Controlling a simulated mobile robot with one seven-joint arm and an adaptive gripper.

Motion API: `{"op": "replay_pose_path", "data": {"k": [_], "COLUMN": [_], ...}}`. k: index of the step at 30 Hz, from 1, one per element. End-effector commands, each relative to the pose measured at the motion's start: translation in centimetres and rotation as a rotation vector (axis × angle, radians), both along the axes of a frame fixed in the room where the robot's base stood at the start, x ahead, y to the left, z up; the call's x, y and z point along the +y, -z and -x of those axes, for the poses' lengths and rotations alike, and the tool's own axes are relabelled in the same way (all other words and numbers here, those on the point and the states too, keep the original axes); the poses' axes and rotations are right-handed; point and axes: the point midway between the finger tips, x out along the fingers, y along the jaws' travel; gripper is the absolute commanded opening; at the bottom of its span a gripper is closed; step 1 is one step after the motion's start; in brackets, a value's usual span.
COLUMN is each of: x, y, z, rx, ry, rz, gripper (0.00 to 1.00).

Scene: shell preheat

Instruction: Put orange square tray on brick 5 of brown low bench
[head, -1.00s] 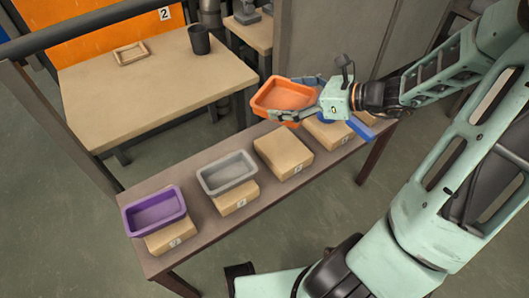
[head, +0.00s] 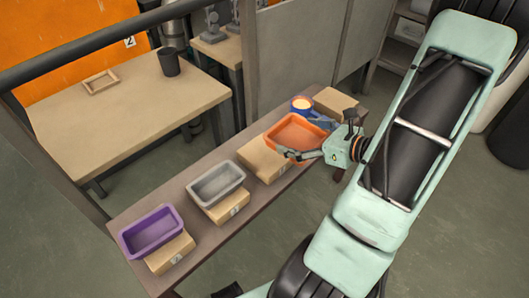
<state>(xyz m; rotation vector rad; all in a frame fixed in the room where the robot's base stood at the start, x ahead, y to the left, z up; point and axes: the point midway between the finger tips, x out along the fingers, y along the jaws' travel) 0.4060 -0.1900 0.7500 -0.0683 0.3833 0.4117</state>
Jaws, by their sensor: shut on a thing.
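The orange square tray (head: 294,134) is held by its near right side in my gripper (head: 308,138), whose fingers are shut on it. It looks roughly level and hangs over the brown low bench (head: 142,207), overlapping an empty tan brick (head: 258,157) in the picture. I cannot tell the gap beneath it. Another tan brick (head: 335,101) stands at the bench's far right end, and its visible top is bare. The brick labels are too small to read surely, so I cannot tell which is brick 5.
A purple tray (head: 152,232) and a grey tray (head: 217,183) sit on bricks at the near left. A blue round vessel with pale contents (head: 302,104) is just behind the orange tray. A panel (head: 290,62) rises behind the bench. A table (head: 150,110) stands left.

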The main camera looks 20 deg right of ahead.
Motion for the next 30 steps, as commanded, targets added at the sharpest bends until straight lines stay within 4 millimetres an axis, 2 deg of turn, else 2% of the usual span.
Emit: {"op": "replay_pose_path", "data": {"k": [3, 6, 8, 17, 18, 24, 30], "x": [-1.4, -1.5, -0.9, 2.5, 2.7, 3.9, 4.2], "y": [0.3, 0.8, 1.4, 4.8, 5.9, 8.7, 9.6], "z": [1.1, 0.7, -0.2, -6.8, -7.3, -9.6, -10.4], "rx": [-0.001, -0.002, -0.002, -0.003, 0.001, -0.001, -0.001], "ry": [0.050, 0.063, 0.062, 0.060, 0.062, 0.062, 0.065], "rz": [0.009, 0.013, 0.013, 0.012, 0.010, 0.012, 0.014], "gripper": [0.60, 0.60, 0.60, 0.60, 0.60, 0.60, 0.60]}}
